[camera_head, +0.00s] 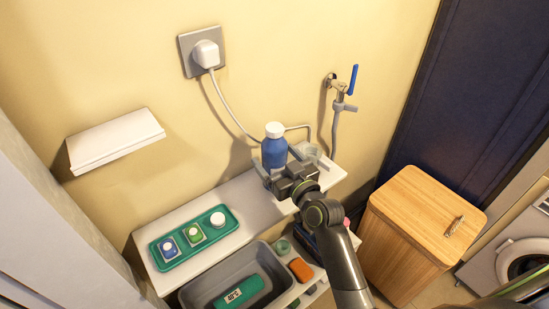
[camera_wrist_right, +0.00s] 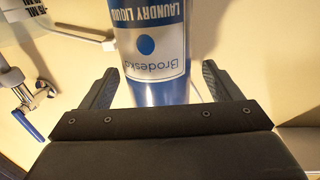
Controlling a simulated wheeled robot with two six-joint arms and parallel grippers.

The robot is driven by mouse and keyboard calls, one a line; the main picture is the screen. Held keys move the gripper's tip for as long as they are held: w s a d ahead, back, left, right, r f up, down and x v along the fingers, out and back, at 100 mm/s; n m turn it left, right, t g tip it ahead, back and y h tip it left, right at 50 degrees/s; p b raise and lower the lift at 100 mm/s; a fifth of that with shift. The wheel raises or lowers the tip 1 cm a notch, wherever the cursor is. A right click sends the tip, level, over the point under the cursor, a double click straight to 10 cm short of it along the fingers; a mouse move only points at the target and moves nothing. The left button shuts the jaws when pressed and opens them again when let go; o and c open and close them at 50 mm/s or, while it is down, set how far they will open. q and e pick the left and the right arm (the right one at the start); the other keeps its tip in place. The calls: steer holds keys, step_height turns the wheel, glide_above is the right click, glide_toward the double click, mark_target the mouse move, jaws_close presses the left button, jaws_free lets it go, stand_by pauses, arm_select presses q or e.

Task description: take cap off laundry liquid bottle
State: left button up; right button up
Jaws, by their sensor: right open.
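The laundry liquid bottle (camera_head: 274,154) is blue and stands upright on the white shelf against the wall. Its white cap (camera_head: 274,130) is on top. In the right wrist view the bottle (camera_wrist_right: 150,50) appears upside down with its "Laundry Liquid" label facing the camera, and its cap is out of frame. My right gripper (camera_head: 279,165) is open at the bottle's lower body. In the wrist view its two fingers (camera_wrist_right: 168,85) stand on either side of the bottle, with gaps visible. My left gripper is not in view.
A clear cup (camera_head: 312,153) stands just right of the bottle. A green tray (camera_head: 163,267) with small containers lies at the shelf's left. Below are a grey basin (camera_head: 191,296) and a wooden hamper (camera_head: 401,255). A tap (camera_head: 340,84) and plug (camera_head: 206,54) are on the wall.

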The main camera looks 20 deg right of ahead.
mark_target(271, 123)
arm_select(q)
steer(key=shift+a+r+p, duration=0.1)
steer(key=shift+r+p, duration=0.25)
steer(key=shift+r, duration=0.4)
arm_select(e)
steer(key=x, duration=0.3)
steer(key=shift+w+r, duration=0.1)
steer(key=shift+c, duration=0.2)
steer(key=c, duration=1.3)
step_height(271, 123, up, 10)
steer(key=shift+r, duration=0.1)
steer(key=shift+c, duration=0.2)
steer(key=shift+d, duration=0.1)
